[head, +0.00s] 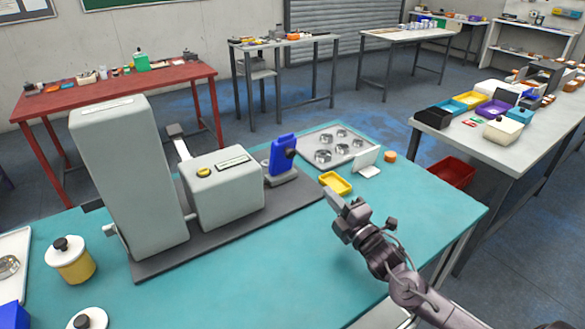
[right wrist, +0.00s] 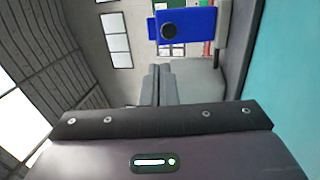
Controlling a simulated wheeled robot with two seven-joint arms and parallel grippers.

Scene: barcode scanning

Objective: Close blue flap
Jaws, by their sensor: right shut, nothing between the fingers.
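The blue flap (head: 282,152) stands upright, slightly tilted, with a dark round knob on its face. It sits on a small grey block at the right end of the grey machine (head: 222,190). In the right wrist view the blue flap (right wrist: 190,22) shows at the top, beyond the fingertips. My right gripper (head: 331,195) is shut and empty. It is in front and to the right of the flap, apart from it, near the yellow tray. Its closed fingers (right wrist: 158,84) also show in the right wrist view. My left gripper is not in view.
A small yellow tray (head: 336,183), a white stand (head: 368,164) and a tray of metal discs (head: 338,146) lie close to the right gripper. An orange-brown cylinder (head: 390,156) is near the far edge. The teal tabletop (head: 285,270) is clear in front of the machine.

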